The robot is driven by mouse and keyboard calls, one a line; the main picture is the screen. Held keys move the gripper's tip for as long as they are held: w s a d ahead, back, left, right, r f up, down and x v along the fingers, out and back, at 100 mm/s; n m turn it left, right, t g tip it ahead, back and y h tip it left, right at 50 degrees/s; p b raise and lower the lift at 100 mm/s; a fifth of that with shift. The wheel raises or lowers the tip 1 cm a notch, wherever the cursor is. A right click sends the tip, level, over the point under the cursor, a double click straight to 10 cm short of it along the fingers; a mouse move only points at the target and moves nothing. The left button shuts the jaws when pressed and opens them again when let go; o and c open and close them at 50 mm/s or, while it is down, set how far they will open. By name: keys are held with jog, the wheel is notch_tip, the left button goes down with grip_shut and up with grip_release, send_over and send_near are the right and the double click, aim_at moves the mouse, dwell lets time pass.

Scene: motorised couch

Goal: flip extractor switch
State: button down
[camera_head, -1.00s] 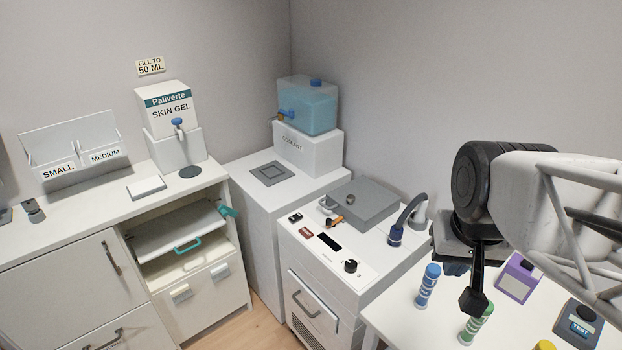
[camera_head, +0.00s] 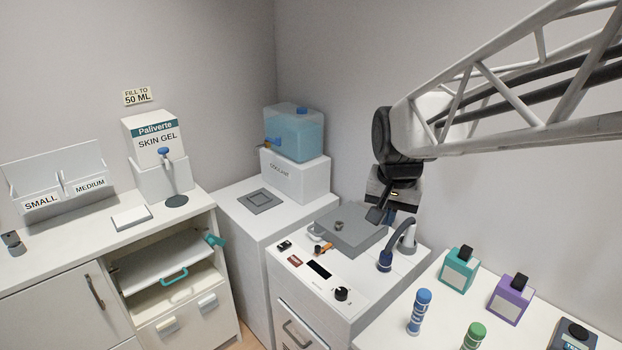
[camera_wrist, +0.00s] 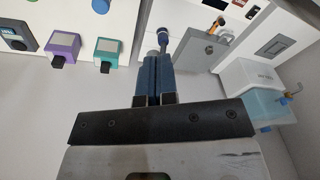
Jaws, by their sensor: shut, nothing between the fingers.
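The white machine (camera_head: 345,292) has a control panel on its top front. A small black switch (camera_head: 284,245) sits at the panel's back left corner; I cannot read any label that marks it as the extractor switch, nor its position. A black knob (camera_head: 342,294) is at the panel's front right. A dark blue nozzle on a curved hose (camera_head: 385,258) stands at the machine's right. My gripper (camera_head: 376,216) is above the machine's back right, behind the nozzle and apart from the panel. In the wrist view my gripper (camera_wrist: 154,57) is shut and empty, with the nozzle beyond its tips.
A grey lid (camera_head: 350,232) and an orange-handled part (camera_head: 323,249) lie between my gripper and the switch. A blue coolant tank (camera_head: 294,135) stands at the back. Teal (camera_head: 458,272) and purple (camera_head: 510,300) boxes and bottles stand on the right table.

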jog(key=w+a+f+m, duration=0.1)
jog(key=w+a+f, duration=0.15)
jog(key=w, duration=0.35)
jog(key=w+a+f+m+g, duration=0.1)
jog(key=w+a, duration=0.3)
jog(key=w, duration=0.1)
jog(key=w+a+f+m, duration=0.1)
jog(key=w+a+f, duration=0.1)
jog(key=w+a, duration=0.3)
jog(key=m, duration=0.3)
send_over(288, 243)
notch_tip(288, 243, down, 14)
jog(key=shift+a+g, duration=0.15)
jog(key=shift+g, duration=0.25)
notch_tip(288, 243, down, 14)
jog(key=shift+r, duration=0.1)
